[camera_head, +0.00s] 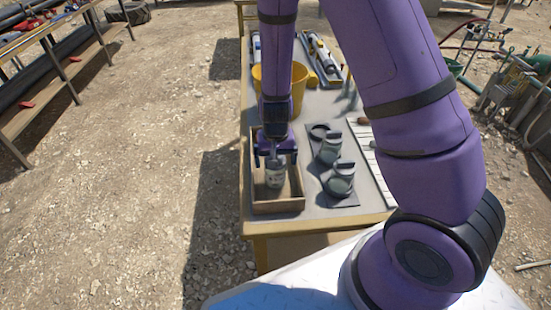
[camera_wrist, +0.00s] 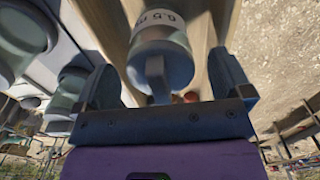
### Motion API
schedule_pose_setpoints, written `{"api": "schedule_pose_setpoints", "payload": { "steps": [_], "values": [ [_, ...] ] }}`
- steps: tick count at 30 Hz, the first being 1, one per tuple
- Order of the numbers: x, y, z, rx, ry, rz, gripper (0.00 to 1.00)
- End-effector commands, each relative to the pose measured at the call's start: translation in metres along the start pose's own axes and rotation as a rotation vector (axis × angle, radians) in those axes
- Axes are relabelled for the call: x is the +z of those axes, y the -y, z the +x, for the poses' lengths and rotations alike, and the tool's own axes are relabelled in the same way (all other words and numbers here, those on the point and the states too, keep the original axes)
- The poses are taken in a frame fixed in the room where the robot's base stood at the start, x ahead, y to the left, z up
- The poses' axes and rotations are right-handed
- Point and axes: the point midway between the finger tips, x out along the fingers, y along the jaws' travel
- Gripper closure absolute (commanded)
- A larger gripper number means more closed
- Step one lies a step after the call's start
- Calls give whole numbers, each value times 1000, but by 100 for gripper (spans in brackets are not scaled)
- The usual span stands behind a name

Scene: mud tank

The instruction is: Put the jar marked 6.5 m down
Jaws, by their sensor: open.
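The jar marked 6.5 m (camera_wrist: 160,55) stands between my fingers in the wrist view, its label showing upside down. In the head view the jar (camera_head: 274,176) is inside a wooden box (camera_head: 278,207) at the near left of the table. My gripper (camera_head: 275,150) is just above it, pointing down. In the wrist view the fingers of my gripper (camera_wrist: 170,85) are spread on either side of the jar's top, with gaps visible. Whether the jar's base rests on the box floor is hard to see.
Several similar jars (camera_head: 340,180) stand on grey mats right of the box. A yellow bucket (camera_head: 297,85) is behind the box. A white slatted board (camera_head: 368,160) lies at the right, and trays (camera_head: 322,60) lie at the back. My arm hides part of the table.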

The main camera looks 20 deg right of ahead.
Motion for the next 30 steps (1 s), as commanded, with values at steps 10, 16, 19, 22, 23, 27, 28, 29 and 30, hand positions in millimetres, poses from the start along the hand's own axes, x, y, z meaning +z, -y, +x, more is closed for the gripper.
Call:
{"api": "schedule_pose_setpoints", "payload": {
  "steps": [10,16,19,22,23,27,28,29,30],
  "values": [
    [0,1,-38,-2,-4,-2,3],
    [0,2,-75,-4,-4,-3,3],
    [0,1,-92,-3,-3,-3,3],
    [0,1,-105,-3,-3,-2,3],
    [0,1,-108,-3,-2,-2,3],
    [0,0,-119,-1,-2,-2,3],
    [0,0,-120,-1,-1,-1,3],
    [0,0,-121,-1,-1,0,3],
    [0,0,-122,0,0,0,3]
  ]
}}
